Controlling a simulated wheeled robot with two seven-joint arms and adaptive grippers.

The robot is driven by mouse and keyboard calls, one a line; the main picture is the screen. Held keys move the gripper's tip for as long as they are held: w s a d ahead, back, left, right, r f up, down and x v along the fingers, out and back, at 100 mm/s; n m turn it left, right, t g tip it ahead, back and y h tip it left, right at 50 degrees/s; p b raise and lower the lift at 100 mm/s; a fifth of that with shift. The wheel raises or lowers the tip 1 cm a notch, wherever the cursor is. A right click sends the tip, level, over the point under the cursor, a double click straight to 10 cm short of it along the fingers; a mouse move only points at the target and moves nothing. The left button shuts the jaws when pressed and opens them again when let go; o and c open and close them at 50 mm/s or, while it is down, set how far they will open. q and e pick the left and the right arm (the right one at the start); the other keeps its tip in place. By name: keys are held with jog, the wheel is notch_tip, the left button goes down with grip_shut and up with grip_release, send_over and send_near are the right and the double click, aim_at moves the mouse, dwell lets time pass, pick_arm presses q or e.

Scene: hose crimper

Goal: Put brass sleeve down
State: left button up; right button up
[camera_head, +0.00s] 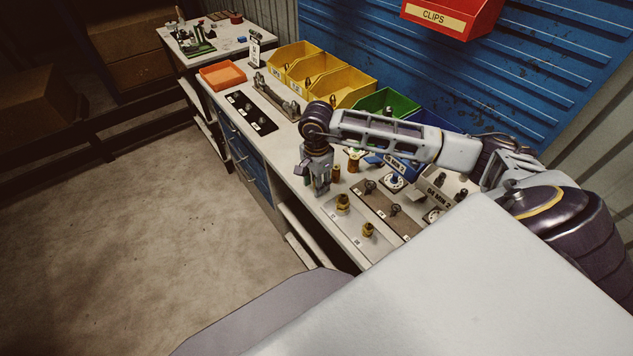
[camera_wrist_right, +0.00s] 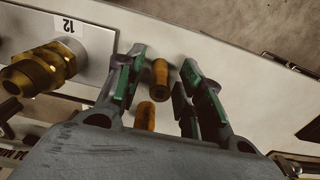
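My right gripper (camera_head: 320,188) points down over the front part of the bench. In the right wrist view its green-padded fingers (camera_wrist_right: 163,68) stand apart, so it is open. Two small brass sleeves show between the fingers in that view. One brass sleeve (camera_wrist_right: 160,73) is near the fingertips, and another sleeve (camera_wrist_right: 145,116) is closer to the palm. Neither visibly touches a finger pad. In the head view one brass sleeve (camera_head: 336,173) stands on the bench just right of the gripper. My left gripper is not in view.
A plate with brass fittings (camera_head: 342,203) lies on the bench near the gripper; a fitting (camera_wrist_right: 38,68) is left in the wrist view. Yellow bins (camera_head: 340,82), a green bin (camera_head: 388,103) and an orange tray (camera_head: 222,75) stand farther back. A black mat (camera_head: 250,113) lies left.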

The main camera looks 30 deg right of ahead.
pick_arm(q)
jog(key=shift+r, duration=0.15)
pick_arm(e)
jog(key=shift+r, duration=0.15)
notch_tip(320, 180, up, 10)
jog(key=shift+r+b, duration=0.15)
jog(key=shift+b, duration=0.5)
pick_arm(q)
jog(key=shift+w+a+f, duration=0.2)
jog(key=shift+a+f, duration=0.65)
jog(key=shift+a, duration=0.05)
pick_arm(e)
jog(key=shift+r, duration=0.85)
